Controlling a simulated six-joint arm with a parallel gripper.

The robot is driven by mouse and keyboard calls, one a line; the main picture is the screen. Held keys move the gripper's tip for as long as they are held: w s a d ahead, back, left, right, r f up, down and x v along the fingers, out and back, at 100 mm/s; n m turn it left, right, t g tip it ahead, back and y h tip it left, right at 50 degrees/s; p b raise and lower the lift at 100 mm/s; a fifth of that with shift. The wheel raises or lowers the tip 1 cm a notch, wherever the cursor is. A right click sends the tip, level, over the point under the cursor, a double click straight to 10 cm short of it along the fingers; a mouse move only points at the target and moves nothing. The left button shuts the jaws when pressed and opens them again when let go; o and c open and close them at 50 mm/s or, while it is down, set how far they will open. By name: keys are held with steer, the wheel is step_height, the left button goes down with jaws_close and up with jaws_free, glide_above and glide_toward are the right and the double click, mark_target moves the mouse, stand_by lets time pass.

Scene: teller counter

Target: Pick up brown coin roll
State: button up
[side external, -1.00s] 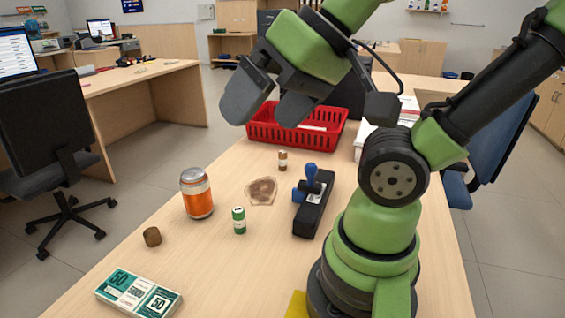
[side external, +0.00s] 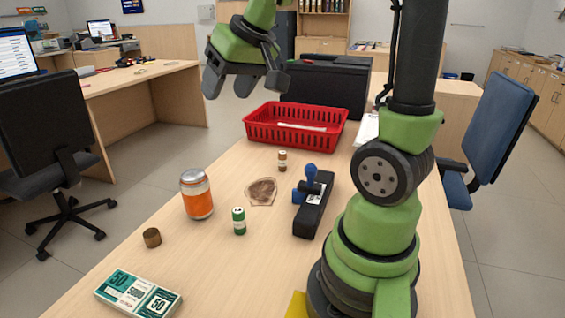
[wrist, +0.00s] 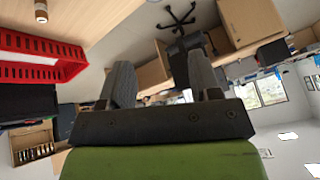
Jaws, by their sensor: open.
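The brown coin roll (side external: 282,161), a small upright cylinder with a pale band, stands on the counter in front of the red basket. It also shows at the upper left edge of the wrist view (wrist: 41,11), partly cut off. My gripper (side external: 244,84) is open and empty, raised high above the far left end of the counter, behind and to the left of the roll and well apart from it. In the wrist view its two fingers (wrist: 163,78) are spread, with only background room between them.
A red basket (side external: 262,134) stands behind the roll.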

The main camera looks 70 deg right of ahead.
steer(key=w+d+f+m+g+h, duration=0.1)
steer(key=d+f, duration=0.3)
steer(key=d, duration=0.3)
steer(key=w+d+f, duration=0.1)
steer(key=d+f, duration=0.3)
steer(key=d, duration=0.4)
steer(key=g+h, duration=0.1)
glide_toward(284, 153)
steer(key=f, duration=0.1)
steer(key=shift+m+g, duration=0.3)
steer(key=shift+m, duration=0.1)
steer(key=x, duration=0.4)
steer(key=shift+w+d, duration=0.15)
steer(key=shift+w, duration=0.2)
steer(key=shift+x, duration=3.15)
steer(key=shift+w+r, duration=0.1)
steer(key=shift+w, duration=0.05)
jaws_close()
